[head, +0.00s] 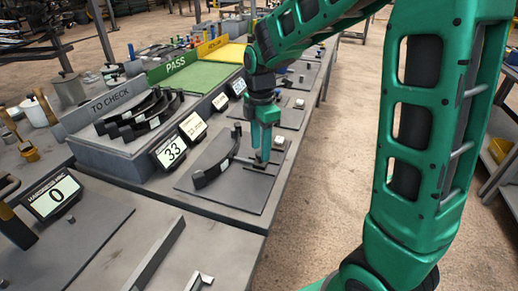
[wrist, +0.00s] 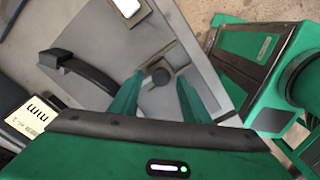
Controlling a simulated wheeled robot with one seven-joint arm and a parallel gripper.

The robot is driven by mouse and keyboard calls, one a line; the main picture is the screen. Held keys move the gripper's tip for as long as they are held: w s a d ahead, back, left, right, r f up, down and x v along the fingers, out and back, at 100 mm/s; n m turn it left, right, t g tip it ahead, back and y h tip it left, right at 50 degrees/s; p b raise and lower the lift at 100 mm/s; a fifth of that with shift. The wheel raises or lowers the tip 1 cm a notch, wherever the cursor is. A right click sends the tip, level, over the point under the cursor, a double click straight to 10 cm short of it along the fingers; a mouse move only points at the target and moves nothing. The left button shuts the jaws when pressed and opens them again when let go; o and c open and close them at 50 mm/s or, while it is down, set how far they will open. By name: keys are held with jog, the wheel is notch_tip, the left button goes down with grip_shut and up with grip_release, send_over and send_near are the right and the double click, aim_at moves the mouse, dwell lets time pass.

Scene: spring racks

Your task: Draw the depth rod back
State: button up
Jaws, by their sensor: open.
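My gripper (head: 262,155) is low over a grey plate (head: 262,195) on the bench. In the wrist view its two green fingers (wrist: 158,86) are open. A dark round knob (wrist: 160,76) shows between them, and I cannot tell whether they touch it; it looks like the end of the depth rod. A thin grey bar (head: 243,160) runs from beside the gripper toward a dark curved spring leaf (head: 212,172) lying on the plate. The leaf also shows at the left in the wrist view (wrist: 85,70).
A display (head: 171,152) reading 33 stands behind the plate. A TO CHECK tray (head: 95,150) holds several dark curved leaves. A green PASS tray (head: 180,75) and a yellow tray (head: 225,52) stand farther back. A small white-topped block (head: 279,142) sits right of my gripper.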

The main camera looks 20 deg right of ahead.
jog(key=shift+f, duration=0.65)
grip_shut()
